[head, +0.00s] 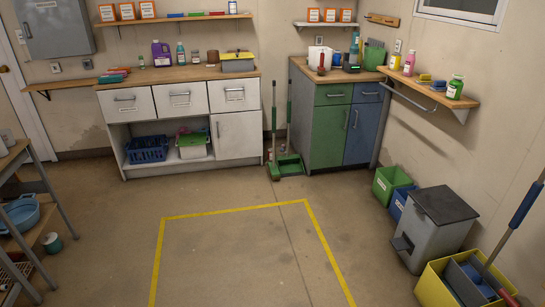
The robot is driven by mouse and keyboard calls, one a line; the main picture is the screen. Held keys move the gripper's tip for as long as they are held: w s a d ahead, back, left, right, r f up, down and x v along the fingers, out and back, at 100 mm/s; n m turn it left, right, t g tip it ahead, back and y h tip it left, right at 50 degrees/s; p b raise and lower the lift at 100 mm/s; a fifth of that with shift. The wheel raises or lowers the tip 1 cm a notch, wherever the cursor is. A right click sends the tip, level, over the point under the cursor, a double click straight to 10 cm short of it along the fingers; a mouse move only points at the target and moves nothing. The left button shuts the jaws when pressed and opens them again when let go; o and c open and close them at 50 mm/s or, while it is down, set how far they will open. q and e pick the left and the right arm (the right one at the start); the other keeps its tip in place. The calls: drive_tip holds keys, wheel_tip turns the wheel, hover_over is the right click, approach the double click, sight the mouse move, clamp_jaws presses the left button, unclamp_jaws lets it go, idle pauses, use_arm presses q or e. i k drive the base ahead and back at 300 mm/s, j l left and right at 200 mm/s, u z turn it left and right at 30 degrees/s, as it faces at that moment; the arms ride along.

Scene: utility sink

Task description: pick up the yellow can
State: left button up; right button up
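A small yellow can-like container (395,62) stands upright at the far end of the wooden wall shelf (428,92) on the right. It is small in the view, and I cannot make out its label. It is the only yellow cylinder I can pick out. Neither of my grippers shows in the head view.
On the same shelf stand a pink bottle (409,64) and a green bottle (455,87). Below are green and blue bins, a grey bin (430,232) and a yellow mop bucket (440,290). The floor inside the yellow tape outline (235,209) is clear.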

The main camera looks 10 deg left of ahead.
sight(395, 61)
drive_tip(key=z, duration=0.45)
drive_tip(key=i+u, duration=0.15)
drive_tip(key=i, duration=0.7)
drive_tip(key=i+u, duration=0.25)
drive_tip(key=i, duration=0.5)
drive_tip(key=i+l+u, duration=0.15)
drive_tip(key=i+u, duration=0.15)
drive_tip(key=i, duration=0.5)
drive_tip(key=i+z, duration=0.15)
drive_tip(key=i, duration=0.6)
drive_tip(key=i+j+z, duration=0.15)
drive_tip(key=i, duration=0.55)
drive_tip(key=i+l+z, duration=0.1)
drive_tip(key=i+z, duration=0.4)
drive_tip(key=i+j+z, duration=0.2)
drive_tip(key=i+z, duration=0.25)
drive_tip(key=i, duration=0.2)
drive_tip(key=i+z, duration=0.2)
drive_tip(key=i, duration=0.15)
